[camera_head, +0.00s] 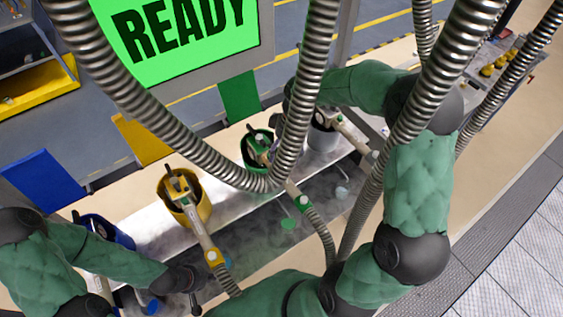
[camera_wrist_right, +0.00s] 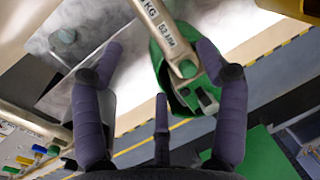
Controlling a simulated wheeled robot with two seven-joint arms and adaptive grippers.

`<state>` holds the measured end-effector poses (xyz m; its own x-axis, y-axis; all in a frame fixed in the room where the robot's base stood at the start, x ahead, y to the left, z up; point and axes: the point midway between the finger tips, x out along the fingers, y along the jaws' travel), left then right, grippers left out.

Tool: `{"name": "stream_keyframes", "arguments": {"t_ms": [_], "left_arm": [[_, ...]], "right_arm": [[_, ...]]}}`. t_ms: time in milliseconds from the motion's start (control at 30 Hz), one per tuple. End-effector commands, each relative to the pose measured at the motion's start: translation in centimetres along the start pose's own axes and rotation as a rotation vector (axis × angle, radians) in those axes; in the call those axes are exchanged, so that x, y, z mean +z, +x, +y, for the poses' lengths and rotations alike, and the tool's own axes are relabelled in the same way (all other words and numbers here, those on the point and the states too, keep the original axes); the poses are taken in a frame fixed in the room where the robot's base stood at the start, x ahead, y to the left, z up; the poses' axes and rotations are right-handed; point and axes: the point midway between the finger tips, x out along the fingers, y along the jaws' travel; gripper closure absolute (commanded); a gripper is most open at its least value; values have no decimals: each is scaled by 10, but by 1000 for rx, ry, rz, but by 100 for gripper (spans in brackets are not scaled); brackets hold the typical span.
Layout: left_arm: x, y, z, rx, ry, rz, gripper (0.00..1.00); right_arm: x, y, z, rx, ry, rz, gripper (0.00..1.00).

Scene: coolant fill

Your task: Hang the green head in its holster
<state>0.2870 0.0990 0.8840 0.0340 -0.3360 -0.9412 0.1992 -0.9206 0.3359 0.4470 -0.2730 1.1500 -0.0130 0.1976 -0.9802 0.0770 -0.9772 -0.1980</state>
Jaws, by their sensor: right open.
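The green head (camera_head: 300,203) has a pale body and a green collar joined to a metal hose. Its upper end sits in the green holster (camera_head: 247,152), partly hidden by a large hose in the head view. In the right wrist view, its pale lettered body (camera_wrist_right: 163,32) runs into the green holster (camera_wrist_right: 158,62). My right gripper (camera_wrist_right: 160,52) is open, its fingers spread on either side of the body and holster. In the head view it is mostly hidden behind a hose. My left gripper (camera_head: 190,284) is low at left, its fingers too unclear to judge.
A yellow head (camera_head: 207,245) sits in a yellow holster (camera_head: 190,211). A blue holster (camera_head: 110,232) stands beside my left arm, and a grey holster (camera_head: 322,138) is right of the green one. Large metal hoses hang across the view. A green READY screen (camera_head: 180,30) is behind.

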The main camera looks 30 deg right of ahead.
Motion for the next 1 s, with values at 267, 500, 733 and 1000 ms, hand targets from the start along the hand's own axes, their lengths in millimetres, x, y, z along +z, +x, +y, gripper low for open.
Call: {"name": "stream_keyframes", "arguments": {"t_ms": [267,500,733,1000], "left_arm": [[0,0,0,0,0,0,100],[0,0,0,0,0,0,100],[0,0,0,0,0,0,100],[0,0,0,0,0,0,100]], "right_arm": [[0,-30,0,-1,0,0,26],[0,-33,0,-1,0,0,26],[0,-33,0,-1,0,0,26],[0,-32,0,0,0,0,26]]}}
